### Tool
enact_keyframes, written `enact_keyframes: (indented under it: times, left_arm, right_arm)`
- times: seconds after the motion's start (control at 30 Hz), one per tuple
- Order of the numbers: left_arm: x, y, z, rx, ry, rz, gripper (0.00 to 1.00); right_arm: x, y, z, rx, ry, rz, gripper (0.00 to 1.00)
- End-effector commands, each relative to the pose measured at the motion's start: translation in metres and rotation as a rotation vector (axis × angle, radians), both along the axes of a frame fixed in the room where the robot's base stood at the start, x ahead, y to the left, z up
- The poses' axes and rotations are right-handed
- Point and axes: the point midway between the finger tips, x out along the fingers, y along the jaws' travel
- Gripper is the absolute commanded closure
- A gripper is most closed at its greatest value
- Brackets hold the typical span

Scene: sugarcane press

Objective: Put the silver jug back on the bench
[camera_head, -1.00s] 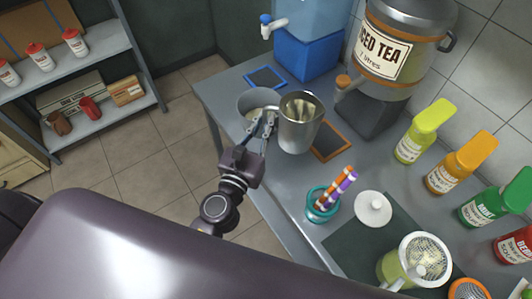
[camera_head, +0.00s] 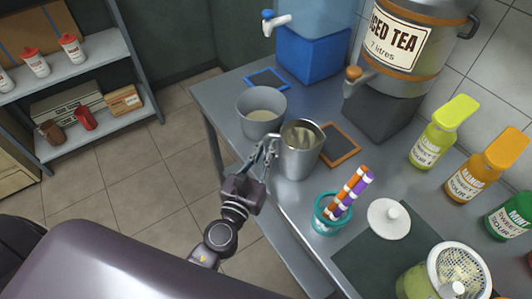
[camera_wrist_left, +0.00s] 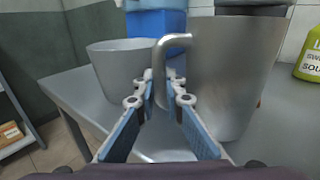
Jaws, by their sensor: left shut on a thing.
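The silver jug (camera_head: 300,152) is upright at the bench's near edge, right of a grey bowl. My left gripper (camera_head: 266,152) is at the jug's left side, shut on its handle. In the left wrist view the jug (camera_wrist_left: 232,75) fills the right, and its handle (camera_wrist_left: 174,44) runs down between the fingertips of the gripper (camera_wrist_left: 162,85). Whether the jug's base touches the bench (camera_head: 232,93) is hard to tell. My right gripper is not in view.
The grey bowl (camera_head: 262,112) with pale contents stands close by on the left. An orange-framed slate (camera_head: 341,146) lies behind the jug. A teal cup (camera_head: 329,215) with striped sticks stands in front on the right. The iced tea dispenser (camera_head: 398,45) and blue stand (camera_head: 313,54) are at the back.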

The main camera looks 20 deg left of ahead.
Motion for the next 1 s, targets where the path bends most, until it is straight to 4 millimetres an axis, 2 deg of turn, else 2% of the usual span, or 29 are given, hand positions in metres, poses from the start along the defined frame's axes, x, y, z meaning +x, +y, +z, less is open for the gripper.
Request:
enact_keyframes:
  times: [0.4, 0.43, 0.6, 1.0]
  left_arm:
    - [0.0004, 0.0000, -0.0044, -0.001, -0.003, 0.000, 1.00]
    - [0.0001, 0.0001, -0.0052, 0.000, -0.001, 0.000, 0.90]
    - [0.0001, 0.0001, -0.0040, 0.000, -0.001, 0.000, 0.73]
    - [0.0007, 0.0011, -0.0006, 0.001, -0.001, 0.000, 0.73]
  right_arm:
    - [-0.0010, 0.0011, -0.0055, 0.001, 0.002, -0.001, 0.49]
    - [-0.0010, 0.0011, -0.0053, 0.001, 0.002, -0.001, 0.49]
    - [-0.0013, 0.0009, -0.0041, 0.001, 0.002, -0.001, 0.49]
    - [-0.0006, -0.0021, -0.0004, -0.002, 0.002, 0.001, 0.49]
